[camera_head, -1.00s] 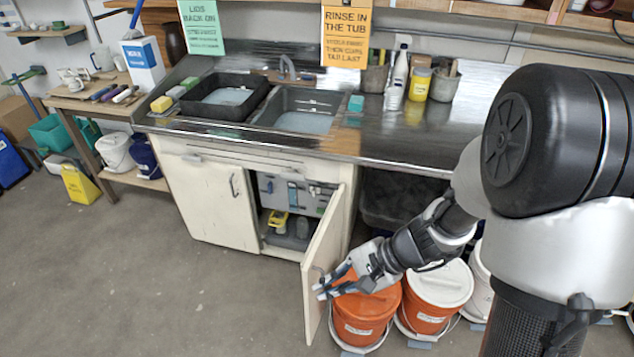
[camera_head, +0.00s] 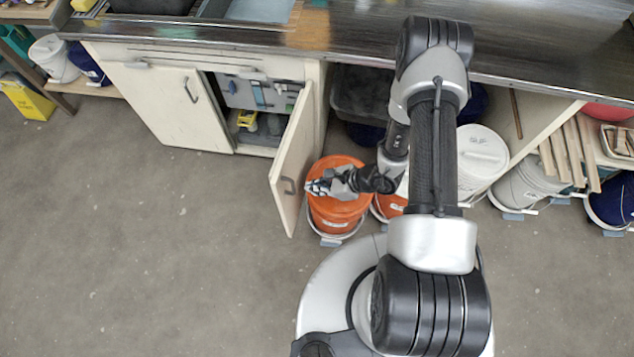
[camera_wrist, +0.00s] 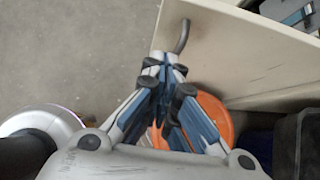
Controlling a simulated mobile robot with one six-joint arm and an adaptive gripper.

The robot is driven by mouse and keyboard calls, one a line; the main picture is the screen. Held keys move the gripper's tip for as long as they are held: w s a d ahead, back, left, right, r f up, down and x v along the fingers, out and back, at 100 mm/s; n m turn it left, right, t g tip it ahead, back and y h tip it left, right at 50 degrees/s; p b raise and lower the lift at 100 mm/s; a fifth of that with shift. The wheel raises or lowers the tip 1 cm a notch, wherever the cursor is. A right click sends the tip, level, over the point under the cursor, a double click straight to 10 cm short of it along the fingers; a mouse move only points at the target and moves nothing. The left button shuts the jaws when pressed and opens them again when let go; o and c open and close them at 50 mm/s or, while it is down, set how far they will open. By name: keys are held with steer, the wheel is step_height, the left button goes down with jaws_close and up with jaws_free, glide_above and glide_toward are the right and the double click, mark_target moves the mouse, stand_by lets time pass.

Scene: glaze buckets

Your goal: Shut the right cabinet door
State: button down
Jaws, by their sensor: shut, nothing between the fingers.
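The right cabinet door (camera_head: 293,150) is cream-coloured and stands wide open, swung out from the sink cabinet towards me. Its dark handle (camera_head: 288,186) is near the free edge. In the wrist view the door (camera_wrist: 250,50) fills the upper right, with the handle (camera_wrist: 182,36) just beyond my fingertips. My gripper (camera_head: 316,187) is shut and empty, to the right of the door near its free edge and above an orange bucket. The wrist view shows the fingertips (camera_wrist: 166,62) close together by the door's edge. Whether they touch the door I cannot tell.
The left cabinet door (camera_head: 165,105) is shut. The open cabinet holds a yellow item (camera_head: 246,120). The orange bucket (camera_head: 338,212) stands beside the open door, under my gripper. White-lidded buckets (camera_head: 482,155) stand to the right. The floor (camera_head: 150,250) left of the door is clear.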

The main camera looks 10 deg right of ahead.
steer(key=w+a+f, duration=0.1)
steer(key=a, duration=0.1)
steer(key=w+a+f+b, duration=0.1)
steer(key=a+f, duration=0.1)
steer(key=a, duration=0.1)
steer(key=w+a+f+b, duration=0.1)
steer(key=a, duration=0.1)
steer(key=shift+w+a+f, duration=0.2)
steer(key=shift+w+a, duration=0.15)
steer(key=shift+w, duration=0.05)
